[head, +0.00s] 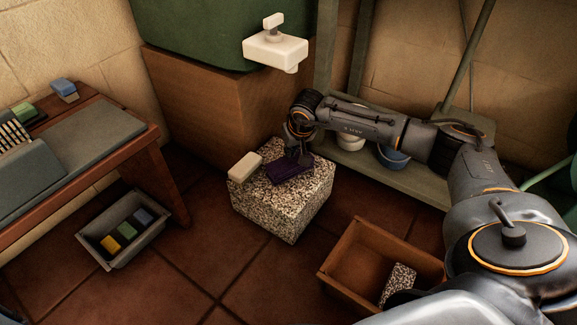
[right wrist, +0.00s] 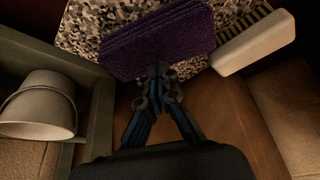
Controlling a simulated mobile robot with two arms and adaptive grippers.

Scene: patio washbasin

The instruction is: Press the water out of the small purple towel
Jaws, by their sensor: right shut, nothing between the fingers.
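The small purple towel (head: 289,169) lies folded on top of a speckled stone block (head: 275,205). In the right wrist view the towel (right wrist: 160,40) shows as a stack of layers lying across the block's edge side. My right gripper (head: 300,156) is at the towel's far edge in the head view, pointing down, shut and with nothing held. In the right wrist view its closed fingertips (right wrist: 158,72) are right at the towel's near edge; I cannot tell whether they press on it. My left gripper is not in view.
A white brush (right wrist: 255,42) lies beside the towel on the block. A wooden box (head: 345,285) stands at front right, a grey tray (head: 150,245) with sponges at left. A bucket (head: 393,160) sits on a low shelf.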

